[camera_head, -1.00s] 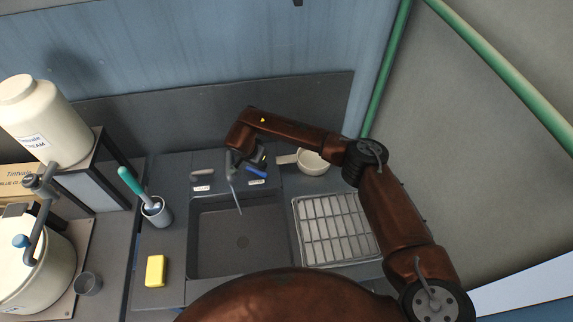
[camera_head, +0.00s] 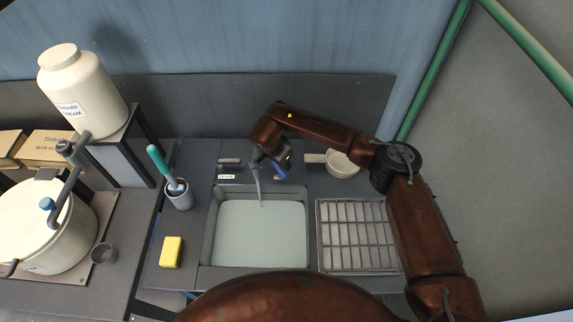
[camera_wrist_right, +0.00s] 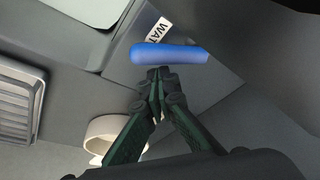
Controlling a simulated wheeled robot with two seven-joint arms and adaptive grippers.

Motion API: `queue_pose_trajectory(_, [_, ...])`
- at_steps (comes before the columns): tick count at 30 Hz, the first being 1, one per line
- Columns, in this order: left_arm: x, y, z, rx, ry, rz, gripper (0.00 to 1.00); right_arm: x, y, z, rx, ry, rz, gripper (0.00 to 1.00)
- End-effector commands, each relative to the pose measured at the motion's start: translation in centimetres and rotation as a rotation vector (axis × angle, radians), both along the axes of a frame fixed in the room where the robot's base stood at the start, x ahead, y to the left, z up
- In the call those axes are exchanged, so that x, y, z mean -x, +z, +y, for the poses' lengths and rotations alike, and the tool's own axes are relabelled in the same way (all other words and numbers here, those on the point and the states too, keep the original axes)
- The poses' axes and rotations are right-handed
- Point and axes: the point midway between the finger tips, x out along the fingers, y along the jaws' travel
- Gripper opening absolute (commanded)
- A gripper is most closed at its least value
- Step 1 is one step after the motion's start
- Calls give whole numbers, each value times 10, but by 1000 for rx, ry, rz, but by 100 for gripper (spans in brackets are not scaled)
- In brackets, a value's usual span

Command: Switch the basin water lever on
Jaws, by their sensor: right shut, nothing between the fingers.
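The blue water lever (camera_head: 281,171) is behind the basin, right of the spout (camera_head: 256,178). In the right wrist view the lever (camera_wrist_right: 168,53) lies across the upper middle, beside a partly hidden label reading "WAT". My right gripper (camera_wrist_right: 158,75) is shut and empty, its fingertips right at the lever's near edge; I cannot tell whether they touch. In the head view the right gripper (camera_head: 282,158) is partly hidden by its wrist. The basin (camera_head: 208,222) holds a pale grey-green fill. My left gripper is out of view.
A grey lever (camera_head: 229,160) is left of the spout. A white handled pot (camera_head: 342,164) and a drying rack (camera_head: 358,236) are to the right. A yellow sponge (camera_head: 171,252), a brush cup (camera_head: 180,196) and a large white pot (camera_head: 40,225) are to the left.

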Motion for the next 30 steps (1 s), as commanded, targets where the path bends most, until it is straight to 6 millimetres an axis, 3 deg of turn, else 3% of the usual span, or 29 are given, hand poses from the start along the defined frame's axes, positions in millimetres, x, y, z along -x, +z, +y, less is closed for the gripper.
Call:
queue_pose_trajectory(11, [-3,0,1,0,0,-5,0,2,10,3,-2,2,-2,0])
queue_pose_trajectory(24, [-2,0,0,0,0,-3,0,23,89,22,0,2,-3,0])
queue_pose_trajectory(30, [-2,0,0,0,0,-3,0,29,109,27,0,0,-1,0])
